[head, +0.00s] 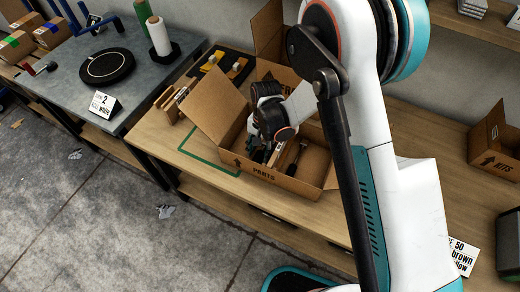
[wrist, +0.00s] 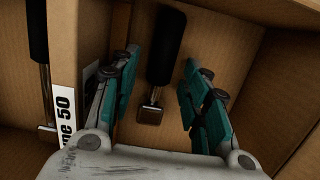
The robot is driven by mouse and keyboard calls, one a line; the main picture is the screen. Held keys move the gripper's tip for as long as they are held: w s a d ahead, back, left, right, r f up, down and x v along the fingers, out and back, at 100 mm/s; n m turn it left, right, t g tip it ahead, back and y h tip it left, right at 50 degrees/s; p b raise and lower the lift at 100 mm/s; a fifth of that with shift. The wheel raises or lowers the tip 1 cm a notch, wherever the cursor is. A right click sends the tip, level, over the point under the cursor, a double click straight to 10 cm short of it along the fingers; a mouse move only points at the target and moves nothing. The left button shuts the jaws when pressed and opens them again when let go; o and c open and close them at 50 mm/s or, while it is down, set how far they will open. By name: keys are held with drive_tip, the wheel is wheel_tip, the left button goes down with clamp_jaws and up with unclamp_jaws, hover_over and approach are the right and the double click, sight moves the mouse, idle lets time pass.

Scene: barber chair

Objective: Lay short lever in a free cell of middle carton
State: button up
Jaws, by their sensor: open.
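The carton marked PARTS (head: 285,184) stands open on the wooden bench. My gripper (wrist: 160,65) reaches down inside it and is open. In the wrist view a lever with a black handle and a metal end (wrist: 162,60) lies in a cell between the spread fingers, with gaps visible on both sides. A second black-handled lever (wrist: 38,35) lies in the cell to the left, beyond a cardboard divider (wrist: 63,40). In the head view my arm hides part of the carton, and a dark-handled piece (head: 296,155) shows in its right part.
A carton marked KITS (head: 498,145) stands at the right of the bench. A grey table (head: 60,80) at the left bears a black round turntable (head: 107,66) and rolls. Carton walls and dividers stand close around my fingers. A green outline (head: 205,163) marks the bench.

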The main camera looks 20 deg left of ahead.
sight(262, 149)
wheel_tip(262, 149, up, 12)
drive_tip(key=w+p, duration=0.1)
drive_tip(key=p, duration=0.2)
drive_tip(key=shift+w+f, duration=0.2)
drive_tip(key=shift+w, duration=0.15)
drive_tip(key=shift+d, duration=0.1)
